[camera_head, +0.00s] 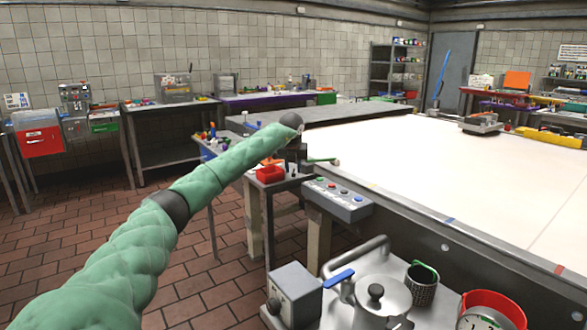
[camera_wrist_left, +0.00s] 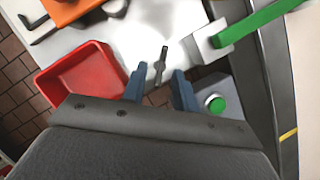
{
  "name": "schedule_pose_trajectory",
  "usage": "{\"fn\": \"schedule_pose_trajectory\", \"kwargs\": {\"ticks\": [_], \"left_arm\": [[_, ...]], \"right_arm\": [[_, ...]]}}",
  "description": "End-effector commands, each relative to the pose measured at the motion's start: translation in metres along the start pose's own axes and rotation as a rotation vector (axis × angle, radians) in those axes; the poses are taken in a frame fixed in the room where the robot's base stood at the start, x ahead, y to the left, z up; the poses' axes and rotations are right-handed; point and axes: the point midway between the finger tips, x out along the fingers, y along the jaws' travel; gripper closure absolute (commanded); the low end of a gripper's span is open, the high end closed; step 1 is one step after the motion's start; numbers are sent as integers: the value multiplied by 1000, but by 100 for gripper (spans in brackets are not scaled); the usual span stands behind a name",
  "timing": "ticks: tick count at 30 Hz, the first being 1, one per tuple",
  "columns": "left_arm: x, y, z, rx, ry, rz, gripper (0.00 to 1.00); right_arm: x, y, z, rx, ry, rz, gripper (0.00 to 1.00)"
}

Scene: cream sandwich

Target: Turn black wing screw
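In the left wrist view, a small dark wing screw (camera_wrist_left: 161,64) stands out against a white surface (camera_wrist_left: 175,30). My left gripper (camera_wrist_left: 159,80) is open, with its two blue-grey fingers apart on either side of the screw's near end. I cannot tell whether they touch it. In the head view, my left gripper (camera_head: 296,152) hangs over the small side table, and the screw cannot be made out there. My right gripper is in neither view.
A red bin (camera_wrist_left: 85,75) lies left of the fingers, with an orange object (camera_wrist_left: 75,8) beyond it. A green-handled tool (camera_wrist_left: 255,22) and a green button (camera_wrist_left: 214,103) are at the right. In the head view, the button box (camera_head: 338,199) borders the large white table (camera_head: 450,165).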

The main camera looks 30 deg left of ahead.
Motion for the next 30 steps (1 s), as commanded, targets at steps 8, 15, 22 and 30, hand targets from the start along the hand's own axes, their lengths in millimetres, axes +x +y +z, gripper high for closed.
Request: {"fn": "schedule_pose_trajectory", "kwargs": {"ticks": [8,15,22,30], "left_arm": [[4,0,0,1,0,0,71],[3,0,0,1,0,0,100],[3,0,0,6,0,-3,100],[1,1,1,89,0,-37,100]], "right_arm": [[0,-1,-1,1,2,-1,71],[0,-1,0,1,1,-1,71],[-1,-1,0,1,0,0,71],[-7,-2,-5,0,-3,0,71]]}}
